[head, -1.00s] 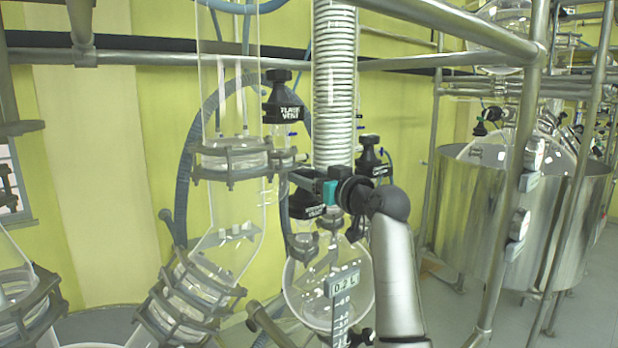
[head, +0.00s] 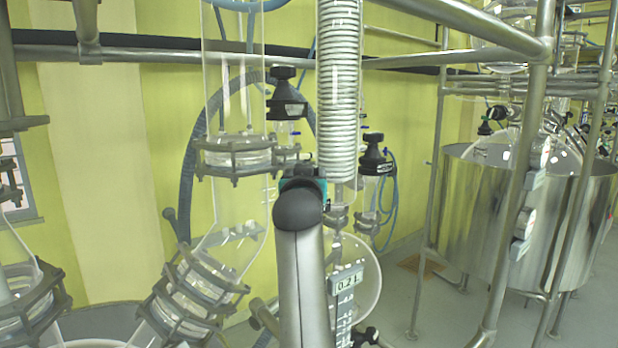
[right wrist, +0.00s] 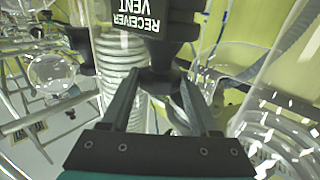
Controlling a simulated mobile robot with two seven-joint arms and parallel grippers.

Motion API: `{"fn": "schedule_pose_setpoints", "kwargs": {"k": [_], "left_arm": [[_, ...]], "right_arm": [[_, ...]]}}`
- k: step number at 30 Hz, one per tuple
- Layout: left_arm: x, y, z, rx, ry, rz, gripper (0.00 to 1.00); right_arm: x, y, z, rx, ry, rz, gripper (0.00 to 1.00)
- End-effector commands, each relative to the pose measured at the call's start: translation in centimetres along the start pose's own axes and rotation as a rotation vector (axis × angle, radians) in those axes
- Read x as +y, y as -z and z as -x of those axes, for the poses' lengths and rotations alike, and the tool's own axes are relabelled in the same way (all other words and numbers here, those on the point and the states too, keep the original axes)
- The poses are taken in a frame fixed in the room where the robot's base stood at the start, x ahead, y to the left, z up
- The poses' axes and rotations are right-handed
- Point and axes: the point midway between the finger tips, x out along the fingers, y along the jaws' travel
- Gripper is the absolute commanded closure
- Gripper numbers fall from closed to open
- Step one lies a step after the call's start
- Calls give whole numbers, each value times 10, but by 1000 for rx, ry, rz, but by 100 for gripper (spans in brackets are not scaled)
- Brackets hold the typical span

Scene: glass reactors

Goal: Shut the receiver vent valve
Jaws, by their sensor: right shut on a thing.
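The receiver vent valve (right wrist: 150,22) is a black knob with white "RECEIVER VENT" lettering, upside down in the right wrist view. My right gripper (right wrist: 163,82) has its two fingers on either side of the knob's narrower dark lower part and is shut on it. In the head view my right gripper (head: 303,183) shows only as a teal and dark edge behind my own forearm, which hides the receiver vent valve there. The round glass receiver (head: 367,275) hangs below, partly covered by a "0.2 L" display (head: 346,282). My left gripper is not in view.
Two similar black valve knobs stand close by, one at upper left (head: 286,97) and one at right (head: 375,155). A coiled glass condenser (head: 338,85) rises just behind the gripper. Glass columns, steel rails (head: 455,25) and a steel vessel (head: 470,215) surround it.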

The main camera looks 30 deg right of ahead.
Motion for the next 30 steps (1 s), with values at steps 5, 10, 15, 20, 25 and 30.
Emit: {"fn": "schedule_pose_setpoints", "kwargs": {"k": [5, 10, 15, 20, 25, 30], "left_arm": [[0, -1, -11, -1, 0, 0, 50], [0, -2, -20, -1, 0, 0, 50], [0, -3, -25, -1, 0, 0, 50], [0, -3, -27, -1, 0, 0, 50], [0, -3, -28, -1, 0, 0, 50], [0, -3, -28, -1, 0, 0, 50]], "right_arm": [[-4, -1, 0, 1, -96, -5, 94], [-5, -1, 0, 2, -169, -5, 94], [-5, -1, -1, 2, -218, -3, 94], [-5, 0, -1, 2, -243, -3, 94], [-5, 0, -1, 1, -253, -2, 94], [-5, 0, -1, 1, -254, -1, 94]]}}
